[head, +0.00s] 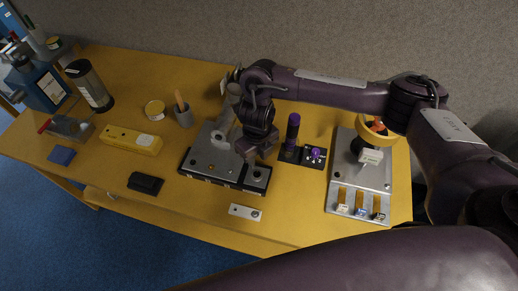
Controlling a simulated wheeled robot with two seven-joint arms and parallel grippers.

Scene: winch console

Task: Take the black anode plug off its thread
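A grey metal console block (207,157) on a black base sits in the middle of the yellow table. I cannot pick out the black anode plug with certainty. A small round fitting (257,173) shows at the block's right end, just below my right gripper. My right gripper (257,153) points down over the right part of the block, and its wrist hides part of it. The fingers are small and dark here, so I cannot tell whether they are open or hold something. My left gripper is not in view.
A grey panel (345,190) with an orange-yellow ring and several tabs stands at the right. A purple-topped post (292,130) is close right of my gripper. A small metal plate (245,212) lies in front. A yellow box (131,139) and black case (145,183) are left.

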